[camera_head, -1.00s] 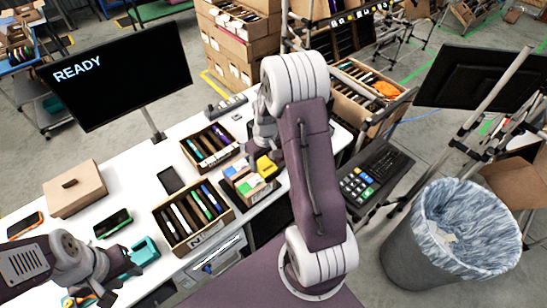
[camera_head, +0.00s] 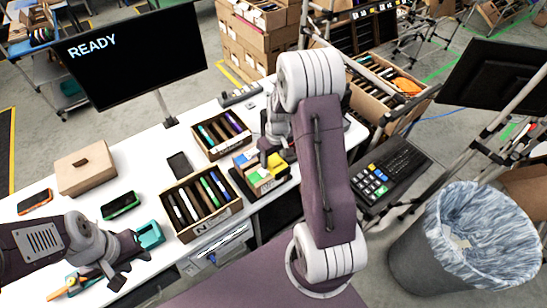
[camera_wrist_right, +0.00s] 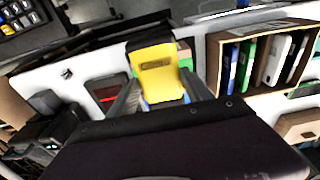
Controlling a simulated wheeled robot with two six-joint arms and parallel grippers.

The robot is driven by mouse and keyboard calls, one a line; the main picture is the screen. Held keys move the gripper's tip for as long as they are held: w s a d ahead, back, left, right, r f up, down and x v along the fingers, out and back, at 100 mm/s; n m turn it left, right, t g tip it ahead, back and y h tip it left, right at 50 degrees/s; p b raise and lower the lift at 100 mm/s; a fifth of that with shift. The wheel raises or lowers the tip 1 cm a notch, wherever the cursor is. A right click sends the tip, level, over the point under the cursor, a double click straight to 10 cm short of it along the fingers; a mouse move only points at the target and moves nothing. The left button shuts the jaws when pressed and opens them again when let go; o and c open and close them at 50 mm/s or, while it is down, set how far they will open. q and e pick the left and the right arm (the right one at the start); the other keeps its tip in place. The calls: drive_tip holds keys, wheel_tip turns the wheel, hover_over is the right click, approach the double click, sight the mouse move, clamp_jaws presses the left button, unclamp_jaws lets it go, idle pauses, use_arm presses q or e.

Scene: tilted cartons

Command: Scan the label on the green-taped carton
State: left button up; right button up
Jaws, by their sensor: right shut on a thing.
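A cardboard tray (camera_head: 236,181) of small tilted cartons stands near the front edge of the white table. The green-topped carton (camera_head: 255,178) shows there, beside a blue-topped one (camera_head: 243,159). Its label cannot be read. My right gripper (camera_head: 273,155) is at the tray, partly hidden by my arm. In the right wrist view its fingers (camera_wrist_right: 162,92) are shut on a yellow block (camera_wrist_right: 155,70), with green (camera_wrist_right: 184,54) just behind it. A device with a red window (camera_wrist_right: 107,93) lies beside it. My left gripper (camera_head: 128,265) appears open and empty, near a teal holder (camera_head: 150,235).
Two boxes of upright slim items (camera_head: 201,205) (camera_head: 222,133) stand beside the tray. A keypad (camera_head: 375,185) and a lined bin (camera_head: 465,240) are at right.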

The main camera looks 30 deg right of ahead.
drive_tip(key=shift+r, duration=0.15)
wheel_tip(320, 180, up, 5)
drive_tip(key=p, duration=0.4)
idle(0.4)
